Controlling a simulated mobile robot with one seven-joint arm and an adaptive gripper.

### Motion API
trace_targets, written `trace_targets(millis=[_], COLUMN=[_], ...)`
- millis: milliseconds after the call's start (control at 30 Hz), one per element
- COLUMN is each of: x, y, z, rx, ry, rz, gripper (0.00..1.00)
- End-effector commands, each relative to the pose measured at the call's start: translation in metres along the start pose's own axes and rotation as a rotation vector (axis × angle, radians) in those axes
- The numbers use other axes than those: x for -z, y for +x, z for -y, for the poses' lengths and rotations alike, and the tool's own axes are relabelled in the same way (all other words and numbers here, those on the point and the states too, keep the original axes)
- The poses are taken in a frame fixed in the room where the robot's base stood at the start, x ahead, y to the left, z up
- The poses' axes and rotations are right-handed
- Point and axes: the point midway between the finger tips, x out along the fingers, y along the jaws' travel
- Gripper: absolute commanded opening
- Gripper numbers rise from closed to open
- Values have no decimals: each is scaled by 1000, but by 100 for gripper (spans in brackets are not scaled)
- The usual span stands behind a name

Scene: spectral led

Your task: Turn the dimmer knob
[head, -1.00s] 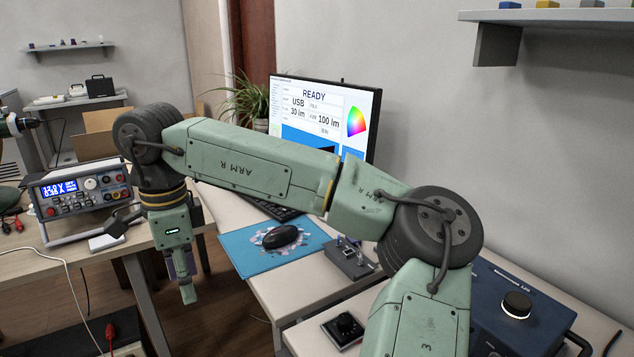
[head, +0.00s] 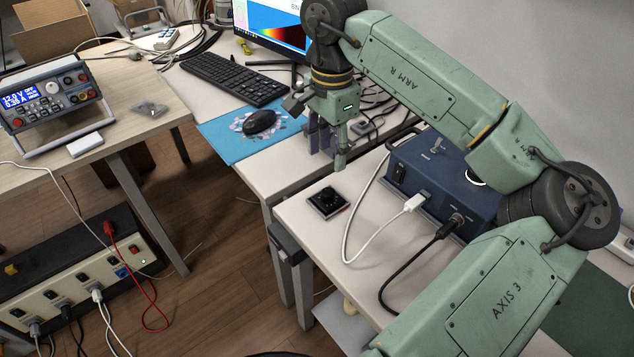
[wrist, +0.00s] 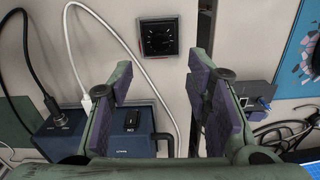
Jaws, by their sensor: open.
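The dimmer is a small black square box with a round black knob (head: 328,201) on top, on the pale bench near its front left edge. It also shows in the wrist view (wrist: 160,37) at the top middle, ahead of the space between my fingers. My gripper (head: 328,152) hangs above the bench, just behind the dimmer in the head view. Its two fingers with purple pads stand apart in the wrist view (wrist: 160,88), with nothing between them. The gripper is apart from the knob, which is unobstructed.
A blue power box (head: 440,175) stands right of the dimmer, with a white cable (head: 371,240) and a black cable running from it across the bench. A small grey box with switches (wrist: 256,96) is near my gripper. A mouse (head: 258,122) lies on a blue mat behind.

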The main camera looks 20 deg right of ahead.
Motion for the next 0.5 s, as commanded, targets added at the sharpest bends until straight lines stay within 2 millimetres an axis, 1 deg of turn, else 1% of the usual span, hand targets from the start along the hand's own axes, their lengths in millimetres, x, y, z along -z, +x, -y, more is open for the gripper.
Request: trace_targets(millis=[167,400,500], x=[0,-1,-1], y=[22,67,83], z=[-1,0,0], rx=[-1,-2,-1], ry=[0,1,1], rz=[3,5,4], gripper=[44,44,44])
